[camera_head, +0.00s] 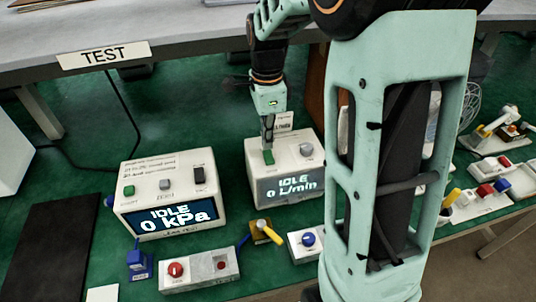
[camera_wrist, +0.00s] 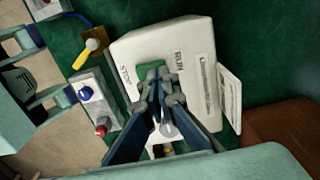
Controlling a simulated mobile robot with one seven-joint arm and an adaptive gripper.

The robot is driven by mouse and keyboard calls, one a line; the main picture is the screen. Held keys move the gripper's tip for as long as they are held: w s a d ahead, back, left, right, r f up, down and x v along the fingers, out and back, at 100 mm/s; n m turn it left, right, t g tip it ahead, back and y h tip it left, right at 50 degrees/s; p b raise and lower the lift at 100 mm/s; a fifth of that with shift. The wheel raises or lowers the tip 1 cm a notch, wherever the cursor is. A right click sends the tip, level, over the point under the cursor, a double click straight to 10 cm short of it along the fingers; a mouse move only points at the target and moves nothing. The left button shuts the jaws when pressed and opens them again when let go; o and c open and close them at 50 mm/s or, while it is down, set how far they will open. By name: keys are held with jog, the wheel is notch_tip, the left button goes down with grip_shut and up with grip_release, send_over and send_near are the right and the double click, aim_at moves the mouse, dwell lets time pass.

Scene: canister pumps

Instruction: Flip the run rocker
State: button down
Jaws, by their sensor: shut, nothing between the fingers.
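A white pump box (camera_head: 300,172) stands on the green mat, its display reading IDLE 0 L/min. A green control (camera_head: 268,157), apparently the run rocker, is on its top face at the left; a grey knob (camera_head: 306,150) is at the right. In the wrist view the green control (camera_wrist: 150,74) lies between the printed words STOP and RUN, partly hidden by my fingers. My gripper (camera_head: 268,146) is shut and empty, pointing down at the green control. In the wrist view my gripper (camera_wrist: 159,74) overlaps its edge; I cannot tell whether they touch.
A second white box (camera_head: 165,195) reading IDLE 0 kPa stands to the left. In front are a grey box with a red knob (camera_head: 176,270), a yellow-handled valve (camera_head: 266,231) and a box with a blue knob (camera_head: 308,240). A TEST-labelled shelf (camera_head: 103,55) runs behind.

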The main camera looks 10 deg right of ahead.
aim_at(267, 151)
jog(key=shift+f+b, duration=0.75)
jog(key=shift+f, duration=0.4)
dwell(0.4)
jog(key=shift+r, duration=0.15)
jog(key=shift+r+p, duration=2.85)
jog(key=shift+r, duration=0.6)
